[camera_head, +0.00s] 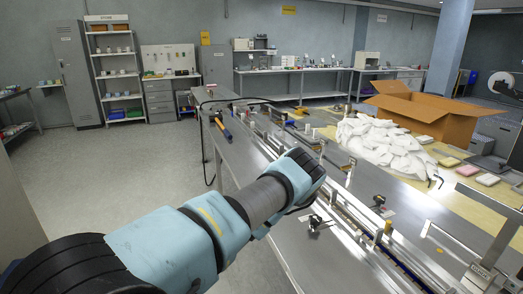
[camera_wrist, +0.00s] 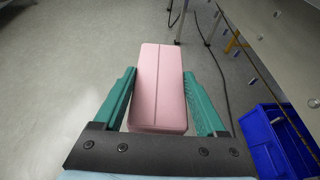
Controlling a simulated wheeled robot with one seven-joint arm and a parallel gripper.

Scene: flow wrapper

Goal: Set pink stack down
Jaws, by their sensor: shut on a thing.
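The pink stack (camera_wrist: 158,92) is a pale pink block with a line down its middle, seen in the wrist view. My gripper (camera_wrist: 160,78) is shut on it, with one green finger along each side. Grey floor shows behind the stack, which is held up clear of any surface in that view. In the head view my arm reaches over the long metal machine (camera_head: 330,205), and my gripper and the stack are hidden behind my arm's end.
A blue bin (camera_wrist: 280,140) stands at the lower right of the wrist view, with a dark cable near it. In the head view, a cardboard box (camera_head: 425,110), white bags (camera_head: 380,140) and small pads, one pink (camera_head: 467,170), lie on the table at right. Open floor lies left.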

